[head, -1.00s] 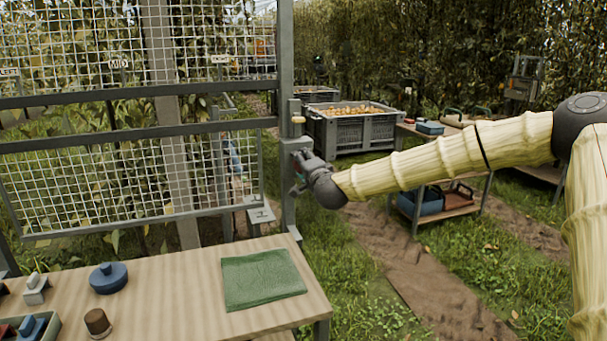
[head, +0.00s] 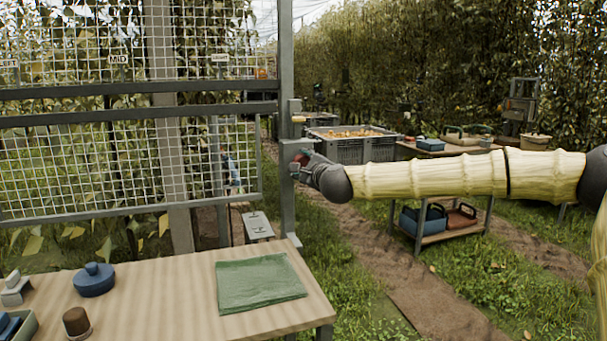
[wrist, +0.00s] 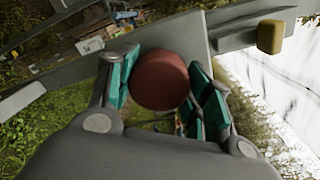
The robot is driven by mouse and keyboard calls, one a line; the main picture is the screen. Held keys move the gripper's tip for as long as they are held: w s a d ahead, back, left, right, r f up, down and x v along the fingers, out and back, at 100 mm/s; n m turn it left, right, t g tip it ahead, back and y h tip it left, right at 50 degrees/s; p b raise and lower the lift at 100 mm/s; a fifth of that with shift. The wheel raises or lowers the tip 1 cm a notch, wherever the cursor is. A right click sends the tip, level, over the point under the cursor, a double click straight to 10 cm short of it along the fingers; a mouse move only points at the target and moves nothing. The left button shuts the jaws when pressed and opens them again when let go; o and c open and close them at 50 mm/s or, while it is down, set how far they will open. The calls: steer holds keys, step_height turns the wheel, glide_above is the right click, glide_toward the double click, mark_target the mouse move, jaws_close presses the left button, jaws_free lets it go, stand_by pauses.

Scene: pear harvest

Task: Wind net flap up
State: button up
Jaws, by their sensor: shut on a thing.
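The net flap (head: 130,208) is a white mesh panel in a grey frame. It hangs at a slight tilt below a fixed grey rail (head: 130,92). A grey post (head: 287,210) stands at its right with a winding unit on it. My gripper (head: 305,162) is at this unit, in front of the post. In the wrist view its teal-padded fingers (wrist: 165,95) are on both sides of a round red-brown knob (wrist: 160,80), shut on it. The crank arm behind the knob is mostly hidden. A tan peg (head: 298,119) sticks out above; it also shows in the wrist view (wrist: 270,37).
A wooden table (head: 150,285) in front holds a green cloth (head: 260,283), a blue lidded pot (head: 94,280) and a brown cup (head: 76,322). A grey crate of fruit (head: 350,150) and a side table with baskets stand behind. Grass and a dirt path lie open at right.

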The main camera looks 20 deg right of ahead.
steer(key=shift+d+f+m+b, duration=0.1)
steer(key=shift+f+m+b, duration=0.1)
steer(key=shift+m+b, duration=1.4)
steer(key=shift+f+m+b, duration=0.2)
steer(key=shift+m+b, duration=1.4)
steer(key=shift+b, duration=0.4)
steer(key=shift+m+y+b, duration=0.3)
steer(key=shift+m+b, duration=1.9)
steer(key=shift+b, duration=0.55)
steer(key=shift+r+m+t+b, duration=0.2)
steer(key=shift+m+t+b, duration=0.1)
steer(key=shift+m+b, duration=0.75)
stand_by(0.6)
